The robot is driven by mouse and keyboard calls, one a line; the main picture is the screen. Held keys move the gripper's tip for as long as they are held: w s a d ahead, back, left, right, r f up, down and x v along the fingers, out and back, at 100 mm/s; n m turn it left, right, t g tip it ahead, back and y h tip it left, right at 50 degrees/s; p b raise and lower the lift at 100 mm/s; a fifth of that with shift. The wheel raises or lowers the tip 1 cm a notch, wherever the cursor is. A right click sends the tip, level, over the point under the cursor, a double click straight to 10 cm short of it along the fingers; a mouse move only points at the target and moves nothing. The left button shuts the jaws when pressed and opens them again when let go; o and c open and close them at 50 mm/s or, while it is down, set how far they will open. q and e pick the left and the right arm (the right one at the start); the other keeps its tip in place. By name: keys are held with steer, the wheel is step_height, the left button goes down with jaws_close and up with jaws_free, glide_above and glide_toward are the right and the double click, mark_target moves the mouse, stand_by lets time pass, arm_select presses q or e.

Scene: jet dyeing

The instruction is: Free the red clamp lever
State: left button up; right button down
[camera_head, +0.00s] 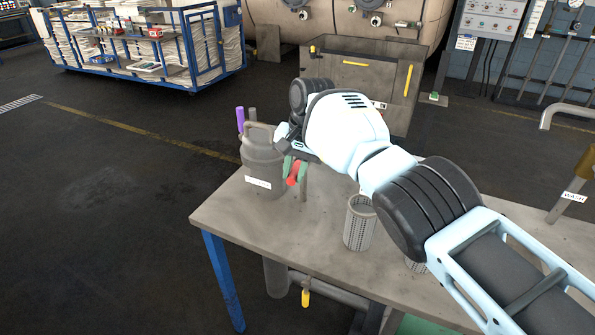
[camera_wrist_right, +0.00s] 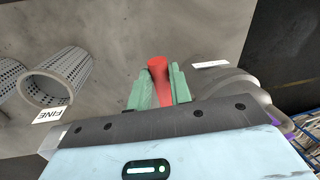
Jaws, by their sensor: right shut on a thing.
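The red clamp lever (camera_head: 292,180) shows at the right side of a grey lidded canister (camera_head: 261,150) with a top handle, standing on the table. My right gripper (camera_head: 294,166) reaches it from above and right, its green fingers beside the lever. In the right wrist view the lever (camera_wrist_right: 158,68) lies between the two green fingers of the right gripper (camera_wrist_right: 161,88), which is shut on it. The lever's red tip sticks out past the fingers; its far end and pivot are hidden. My left gripper is not in view.
On the grey table (camera_head: 300,225), a perforated basket (camera_head: 359,228) stands right of the canister; another is partly hidden under my right arm. A purple rod (camera_head: 240,120) stands behind the canister. A "WASH" pipe (camera_head: 567,200) rises at the right. The table's front middle is clear.

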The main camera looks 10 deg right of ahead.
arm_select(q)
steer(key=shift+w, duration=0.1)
arm_select(e)
steer(key=shift+w+r, duration=0.1)
steer(key=c, duration=1.3)
jaws_free()
steer(key=shift+a, duration=0.1)
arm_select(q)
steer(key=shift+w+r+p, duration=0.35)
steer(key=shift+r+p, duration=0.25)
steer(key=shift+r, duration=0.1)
arm_select(e)
steer(key=r, duration=0.2)
steer(key=d+r, duration=0.1)
steer(key=r, duration=0.4)
steer(key=shift+s+d+r, duration=0.2)
steer(key=shift+s+r, duration=0.1)
